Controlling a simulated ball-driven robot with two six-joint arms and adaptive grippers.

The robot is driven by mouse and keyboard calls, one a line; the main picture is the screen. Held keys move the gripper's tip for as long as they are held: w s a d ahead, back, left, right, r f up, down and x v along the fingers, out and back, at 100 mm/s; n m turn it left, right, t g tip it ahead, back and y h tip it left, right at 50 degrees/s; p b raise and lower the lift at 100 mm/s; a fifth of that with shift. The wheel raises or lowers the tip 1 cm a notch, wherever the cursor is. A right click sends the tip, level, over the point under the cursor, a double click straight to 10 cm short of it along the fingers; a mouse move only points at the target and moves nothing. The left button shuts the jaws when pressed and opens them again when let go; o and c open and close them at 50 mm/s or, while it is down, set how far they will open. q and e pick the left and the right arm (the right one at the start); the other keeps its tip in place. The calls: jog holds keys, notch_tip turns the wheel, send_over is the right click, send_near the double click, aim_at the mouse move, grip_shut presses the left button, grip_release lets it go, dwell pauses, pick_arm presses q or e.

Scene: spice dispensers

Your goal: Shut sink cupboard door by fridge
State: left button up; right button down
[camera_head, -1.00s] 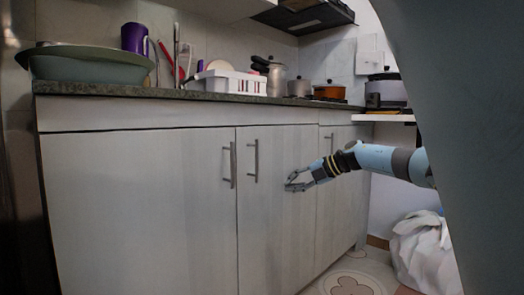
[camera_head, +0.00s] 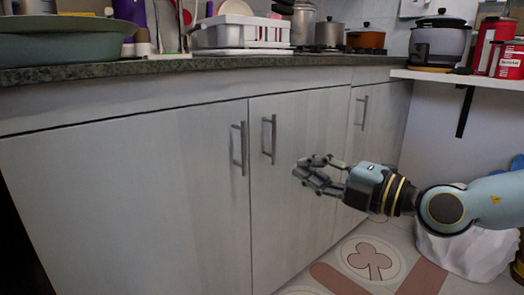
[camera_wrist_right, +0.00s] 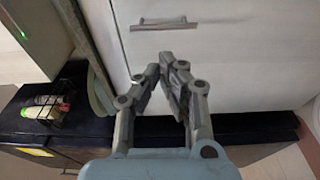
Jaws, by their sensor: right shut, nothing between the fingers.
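The pale sink cupboard door by the fridge (camera_head: 120,200) is the leftmost front in the head view, with an upright metal handle (camera_head: 239,148) near its right edge. It looks flush with its neighbour; a small gap cannot be told. My right gripper (camera_head: 302,170) is shut and empty, in front of the middle door (camera_head: 300,225) and to the right of both handles; touching or apart cannot be told. In the wrist view the right gripper's fingertips (camera_wrist_right: 160,67) are together over a pale panel with a metal handle (camera_wrist_right: 164,23). My left gripper is not in view.
The stone counter (camera_head: 150,68) runs above the doors, with a green basin (camera_head: 60,45) and a white dish rack (camera_head: 240,33) on it. A white bag (camera_head: 465,250) lies on the floor at right. The wrist view shows a dark surface (camera_wrist_right: 85,150) with a wire basket (camera_wrist_right: 45,108).

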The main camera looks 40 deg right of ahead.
jog(key=b, duration=0.2)
send_near(244, 148)
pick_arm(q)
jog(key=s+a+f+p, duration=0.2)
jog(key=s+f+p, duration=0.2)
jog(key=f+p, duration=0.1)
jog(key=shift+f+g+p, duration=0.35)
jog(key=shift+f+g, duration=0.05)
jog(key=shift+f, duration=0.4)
pick_arm(e)
jog(key=shift+x, duration=2.8)
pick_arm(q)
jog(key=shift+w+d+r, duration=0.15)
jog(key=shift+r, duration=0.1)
pick_arm(e)
jog(key=w, duration=0.1)
jog(key=w+y, duration=0.1)
jog(key=shift+w+d+r+n, duration=0.25)
jog(key=shift+w+n, duration=0.1)
jog(key=shift+n, duration=0.05)
jog(key=shift+w, duration=0.1)
